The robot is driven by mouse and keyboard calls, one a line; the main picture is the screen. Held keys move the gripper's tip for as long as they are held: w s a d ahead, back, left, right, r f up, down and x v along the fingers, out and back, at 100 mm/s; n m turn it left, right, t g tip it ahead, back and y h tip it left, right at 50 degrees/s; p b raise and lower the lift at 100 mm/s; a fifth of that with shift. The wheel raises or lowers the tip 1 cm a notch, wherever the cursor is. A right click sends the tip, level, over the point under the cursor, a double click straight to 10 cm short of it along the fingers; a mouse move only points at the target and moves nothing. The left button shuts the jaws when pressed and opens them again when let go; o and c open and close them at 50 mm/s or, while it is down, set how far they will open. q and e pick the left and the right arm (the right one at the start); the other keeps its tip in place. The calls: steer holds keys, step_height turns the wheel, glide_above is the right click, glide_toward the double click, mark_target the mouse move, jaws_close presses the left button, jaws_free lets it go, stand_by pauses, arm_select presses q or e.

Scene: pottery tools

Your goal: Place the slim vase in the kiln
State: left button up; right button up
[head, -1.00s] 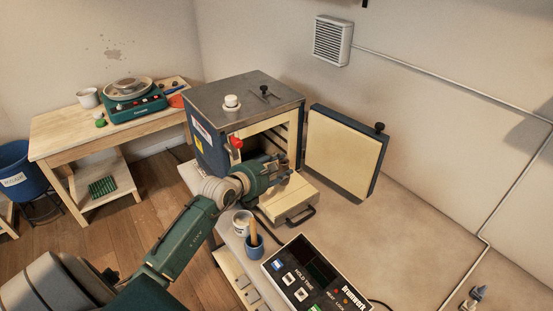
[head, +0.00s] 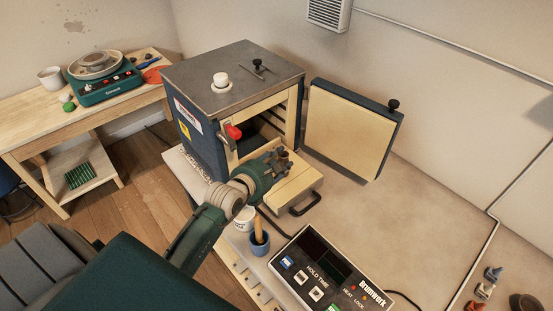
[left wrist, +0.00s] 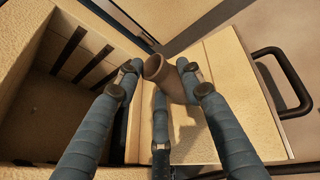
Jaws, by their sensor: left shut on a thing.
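The slim vase is a brown clay piece with a flared mouth; in the left wrist view the vase (left wrist: 170,82) lies tilted between my left gripper's fingers. My left gripper (head: 277,162) is shut on it, just outside the kiln opening and above the pulled-out tray; it also shows in the left wrist view (left wrist: 165,85). The kiln (head: 232,78) is a blue box with a grey top, and its door (head: 350,130) stands open to the right. The pale tray (head: 302,185) with a dark handle sticks out at the front. The vase's lower end is partly hidden. My right gripper is out of view.
A control box (head: 325,275) and a blue cup with a wooden tool (head: 260,245) stand in front of the kiln. Small bottles (head: 487,288) are at the lower right. The bench right of the tray is clear. A side table (head: 30,140) stands left.

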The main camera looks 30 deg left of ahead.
arm_select(q)
steer(key=o, duration=1.2)
steer(key=shift+s+d+r, duration=0.2)
steer(key=shift+s+d, duration=0.3)
steer(key=shift+d, duration=0.2)
steer(key=shift+w, duration=0.1)
steer(key=shift+w+a+f, duration=0.1)
steer(key=shift+a+f, duration=0.05)
steer(key=shift+a, duration=0.15)
steer(key=b+v, duration=0.3)
steer(key=v, duration=0.9)
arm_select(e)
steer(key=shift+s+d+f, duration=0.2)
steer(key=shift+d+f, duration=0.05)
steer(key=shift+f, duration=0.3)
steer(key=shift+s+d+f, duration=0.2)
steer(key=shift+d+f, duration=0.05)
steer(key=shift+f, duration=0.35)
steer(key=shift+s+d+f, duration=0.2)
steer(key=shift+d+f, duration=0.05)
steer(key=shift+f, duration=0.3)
